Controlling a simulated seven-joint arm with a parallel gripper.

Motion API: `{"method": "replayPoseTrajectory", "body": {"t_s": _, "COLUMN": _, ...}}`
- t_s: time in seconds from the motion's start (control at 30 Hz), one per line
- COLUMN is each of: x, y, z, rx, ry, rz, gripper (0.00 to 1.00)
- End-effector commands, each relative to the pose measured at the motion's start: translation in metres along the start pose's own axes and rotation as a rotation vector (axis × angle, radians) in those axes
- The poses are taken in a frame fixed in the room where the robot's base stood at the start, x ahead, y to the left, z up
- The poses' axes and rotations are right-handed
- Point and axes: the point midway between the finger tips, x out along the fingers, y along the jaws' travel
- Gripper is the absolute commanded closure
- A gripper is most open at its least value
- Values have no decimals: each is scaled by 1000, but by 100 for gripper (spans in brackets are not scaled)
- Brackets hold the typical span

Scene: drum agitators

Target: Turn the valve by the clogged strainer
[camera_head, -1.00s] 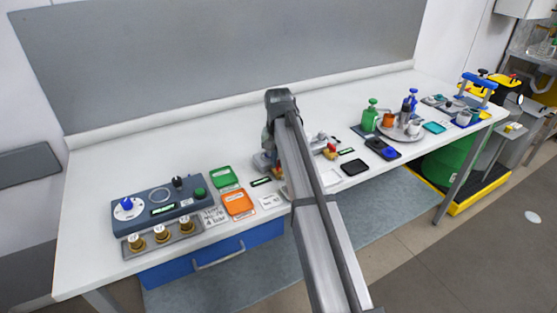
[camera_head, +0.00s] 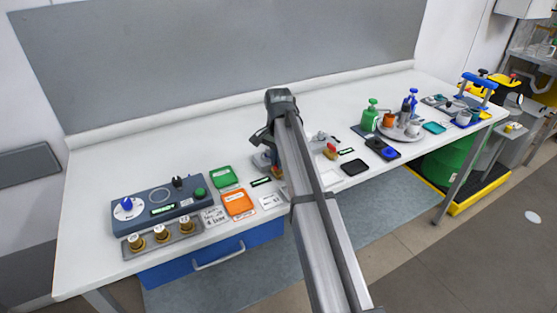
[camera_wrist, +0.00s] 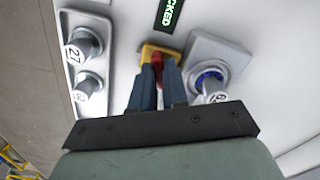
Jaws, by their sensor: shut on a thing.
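In the wrist view, my gripper (camera_wrist: 158,72) is shut on the red handle (camera_wrist: 157,60) of a small valve with a yellow base (camera_wrist: 148,50). The fingers hide much of the handle. A dark label (camera_wrist: 171,13) with green letters ending in "CKED" lies beside the valve; its start is cut off. In the head view, my gripper (camera_head: 270,166) is down at the bench left of my arm, and the held valve is mostly hidden. A second red-and-yellow valve (camera_head: 331,152) stands right of my arm with its own dark label (camera_head: 346,151).
In the wrist view, a plate with two numbered knobs (camera_wrist: 85,45) is left of the valve, and a grey block with a blue-ringed fitting (camera_wrist: 210,78) is close on its right. In the head view, green (camera_head: 223,176) and orange (camera_head: 238,202) trays lie left of my gripper.

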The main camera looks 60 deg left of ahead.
Motion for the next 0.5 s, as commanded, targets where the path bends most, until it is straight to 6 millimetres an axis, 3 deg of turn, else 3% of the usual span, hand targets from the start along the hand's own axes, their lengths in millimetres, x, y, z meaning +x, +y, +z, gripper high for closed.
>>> {"method": "replayPoseTrajectory", "body": {"t_s": 0.5, "x": 0, "y": 0, "z": 0, "rx": 382, "ry": -1, "rz": -1, "gripper": 100}}
